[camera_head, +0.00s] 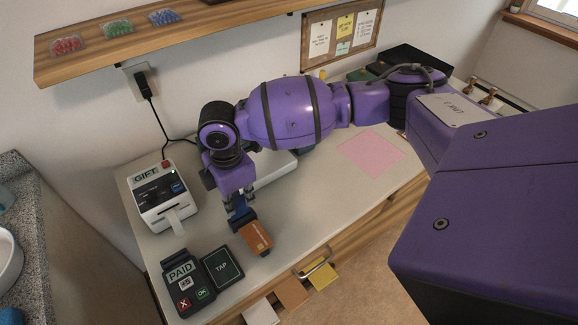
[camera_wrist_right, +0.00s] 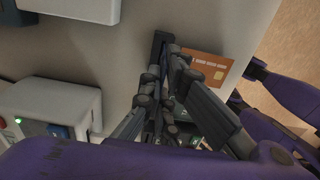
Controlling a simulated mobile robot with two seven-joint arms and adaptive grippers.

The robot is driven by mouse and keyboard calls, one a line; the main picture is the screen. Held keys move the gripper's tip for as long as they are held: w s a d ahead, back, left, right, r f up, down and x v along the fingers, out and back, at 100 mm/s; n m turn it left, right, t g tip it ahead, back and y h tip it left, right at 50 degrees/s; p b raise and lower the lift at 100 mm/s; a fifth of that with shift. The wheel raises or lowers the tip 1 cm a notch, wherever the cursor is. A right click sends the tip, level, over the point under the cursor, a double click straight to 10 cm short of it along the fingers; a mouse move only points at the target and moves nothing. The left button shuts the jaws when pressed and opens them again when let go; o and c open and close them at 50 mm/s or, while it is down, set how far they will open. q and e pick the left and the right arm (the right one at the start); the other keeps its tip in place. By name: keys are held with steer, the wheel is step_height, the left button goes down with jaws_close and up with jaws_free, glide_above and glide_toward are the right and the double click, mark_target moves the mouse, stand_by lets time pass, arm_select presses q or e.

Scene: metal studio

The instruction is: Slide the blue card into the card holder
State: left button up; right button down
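My right gripper (camera_head: 240,216) comes down over the front part of the counter, its fingers close together. A blue patch (camera_head: 238,211) shows at its fingers; I take it for the blue card, held and mostly hidden. An orange card (camera_head: 256,238) stands tilted right beside the fingertips. It also shows beyond the right finger in the right wrist view (camera_wrist_right: 207,68). The card holder is largely hidden; a small dark edge shows under the orange card. In the right wrist view the fingers (camera_wrist_right: 165,75) meet around a narrow dark shape. My left gripper is not in view.
A PAID card terminal (camera_head: 181,286) and a TAP pad (camera_head: 221,267) lie just left of the cards. A white GIFT machine (camera_head: 163,195) stands behind them. A pink mat (camera_head: 370,152) lies to the right. The front counter edge has a handle (camera_head: 316,263) and hanging notes.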

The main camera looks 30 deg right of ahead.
steer(key=shift+f, duration=1.4)
stand_by(0.5)
steer(key=c, duration=1.9)
jaws_free()
steer(key=shift+o, duration=0.2)
steer(key=shift+r, duration=0.1)
step_height(320, 180, up, 12)
